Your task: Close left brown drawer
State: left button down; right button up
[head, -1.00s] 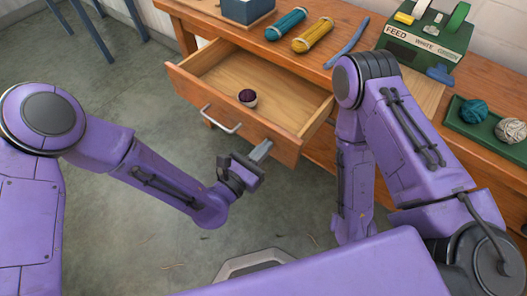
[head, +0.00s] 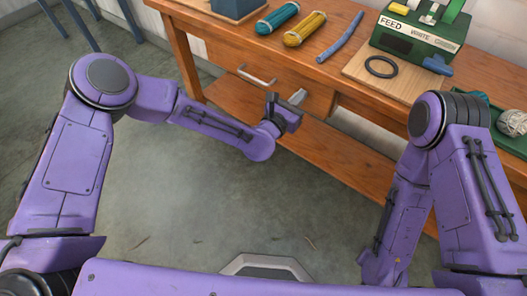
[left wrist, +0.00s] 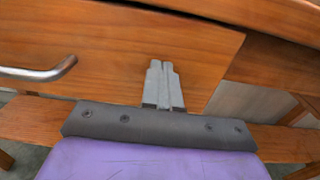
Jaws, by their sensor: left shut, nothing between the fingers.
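The left brown drawer (head: 240,71) is a wooden drawer with a silver bar handle (head: 257,75). Its front looks flush or nearly flush with the table front, and its inside is hidden. In the left wrist view, the drawer front (left wrist: 110,60) fills the upper part, with the handle (left wrist: 40,72) at the left. My left gripper (head: 299,96) is shut and empty, its tips at or very close to the drawer front, right of the handle. The fingers also show in the left wrist view (left wrist: 162,68). My right arm is folded at the right; its gripper is not visible.
On the tabletop lie a teal skein (head: 277,18), a yellow skein (head: 305,29), a blue strip (head: 340,37) and a black ring (head: 381,67) on a board. A green feed box (head: 420,35) stands behind. A lower shelf (head: 345,165) runs beneath. The floor in front is clear.

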pick_arm(q)
jog(key=shift+w+d+r, duration=0.1)
jog(key=shift+w+r, duration=0.1)
jog(key=shift+w, duration=0.15)
pick_arm(e)
jog(key=shift+s, duration=0.3)
pick_arm(q)
jog(key=shift+r, duration=0.15)
